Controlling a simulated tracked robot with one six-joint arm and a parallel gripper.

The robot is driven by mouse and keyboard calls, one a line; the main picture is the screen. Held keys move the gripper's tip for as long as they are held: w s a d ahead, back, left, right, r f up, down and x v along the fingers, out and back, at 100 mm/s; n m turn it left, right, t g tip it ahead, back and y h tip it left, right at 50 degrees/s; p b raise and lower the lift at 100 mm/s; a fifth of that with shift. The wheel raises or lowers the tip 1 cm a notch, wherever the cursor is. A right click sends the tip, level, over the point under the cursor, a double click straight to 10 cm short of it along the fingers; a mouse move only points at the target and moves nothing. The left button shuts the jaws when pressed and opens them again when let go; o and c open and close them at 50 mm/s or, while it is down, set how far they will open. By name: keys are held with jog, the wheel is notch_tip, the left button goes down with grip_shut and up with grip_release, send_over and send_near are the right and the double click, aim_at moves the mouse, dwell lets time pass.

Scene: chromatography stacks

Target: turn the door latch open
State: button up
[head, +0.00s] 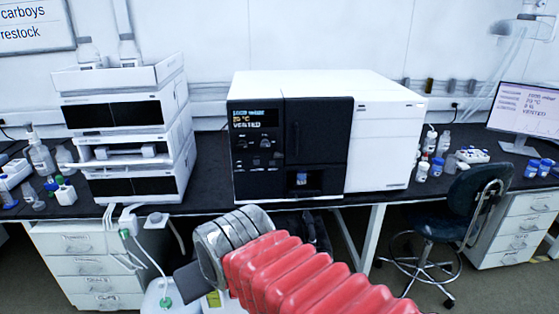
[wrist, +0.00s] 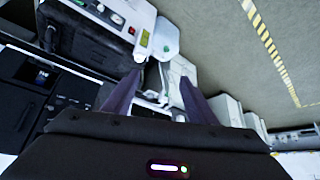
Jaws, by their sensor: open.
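The instrument (head: 330,130) stands on the bench in the head view, white with a black front. Its black door (head: 318,130) looks closed and fills the right part of that front. A small recess with a bluish item (head: 301,179) sits low in the door. I cannot make out a latch for certain. In the wrist view my gripper (wrist: 159,78) is open, its two dark purple fingers apart with nothing held between them. Part of a black front (wrist: 35,85) lies to the left of the fingers, apart from them.
A white module stack (head: 125,130) stands left on the black bench (head: 215,165). Bottles (head: 437,160), a monitor (head: 528,118) and a dark chair (head: 462,208) are at right. A white carboy (head: 162,298) stands below. A grey machine (wrist: 125,20) is at the wrist view's top.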

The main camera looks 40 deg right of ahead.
jog(key=w+d+r+m+t+h, duration=0.1)
jog(key=w+d, duration=0.3)
jog(key=w, duration=0.3)
jog(key=w+d+m+t+h, duration=0.1)
jog(key=w+d+t, duration=0.1)
jog(key=w+d, duration=0.3)
jog(key=m+t+h, duration=0.4)
jog(key=t+h, duration=0.1)
jog(key=h, duration=0.3)
send_near(279, 157)
jog(key=v, duration=0.6)
jog(key=shift+d, duration=0.25)
jog(key=shift+x, duration=6.85)
jog(key=shift+w+a, duration=0.1)
jog(key=shift+a, duration=0.05)
jog(key=shift+c, duration=0.3)
